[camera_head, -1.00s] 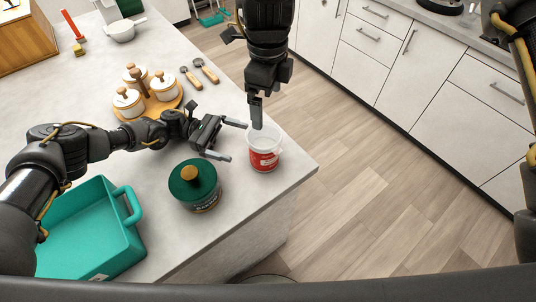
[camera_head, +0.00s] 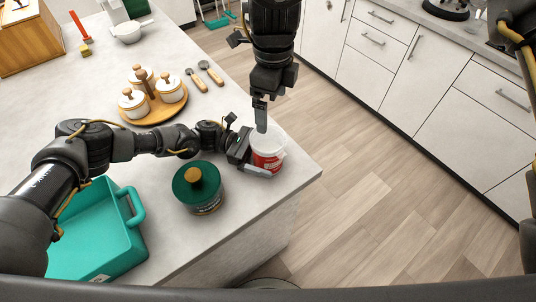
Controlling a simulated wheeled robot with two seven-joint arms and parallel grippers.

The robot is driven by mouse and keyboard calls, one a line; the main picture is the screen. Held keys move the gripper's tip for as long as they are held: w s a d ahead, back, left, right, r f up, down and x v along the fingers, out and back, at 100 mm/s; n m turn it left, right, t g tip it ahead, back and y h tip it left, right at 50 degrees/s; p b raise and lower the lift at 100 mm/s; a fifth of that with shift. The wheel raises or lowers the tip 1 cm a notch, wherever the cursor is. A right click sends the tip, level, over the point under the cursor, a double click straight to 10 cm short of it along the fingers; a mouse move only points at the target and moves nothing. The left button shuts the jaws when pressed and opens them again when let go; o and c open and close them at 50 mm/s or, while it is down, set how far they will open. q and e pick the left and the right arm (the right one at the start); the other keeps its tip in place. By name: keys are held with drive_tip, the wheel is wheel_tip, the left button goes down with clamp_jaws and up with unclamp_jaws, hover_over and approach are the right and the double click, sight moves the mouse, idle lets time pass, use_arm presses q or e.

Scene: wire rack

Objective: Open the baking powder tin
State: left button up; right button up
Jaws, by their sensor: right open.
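A red and white tub (camera_head: 267,160), which looks like the baking powder tin, stands upright near the counter's corner, with a pale translucent top. My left gripper (camera_head: 262,158) has reached it from the left. One finger lies along the tub's near side; the other is hidden, so I cannot tell whether it grips. My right gripper (camera_head: 261,116) points down just above the tub's rim. It is open, though only one finger shows clearly.
A dark green tin (camera_head: 199,190) with a wooden knob stands close to the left arm. A teal tray (camera_head: 102,240) is at the lower left. White canisters (camera_head: 133,103) sit on a round wooden board (camera_head: 155,113). The counter edge is close right of the tub.

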sight(270, 140)
use_arm(q)
drive_tip(key=shift+s+d, duration=0.1)
drive_tip(key=c, duration=1.4)
use_arm(e)
drive_tip(key=f+m, duration=0.1)
drive_tip(key=f, duration=0.2)
drive_tip(key=f+m, duration=0.2)
drive_tip(key=f, duration=0.2)
drive_tip(key=f+m, duration=0.2)
drive_tip(key=f, duration=0.1)
drive_tip(key=shift+a+f, duration=0.2)
drive_tip(key=shift+f, duration=0.15)
drive_tip(key=shift+c, duration=0.4)
drive_tip(key=c, duration=0.8)
drive_tip(key=shift+r, duration=0.25)
drive_tip(key=shift+r, duration=0.9)
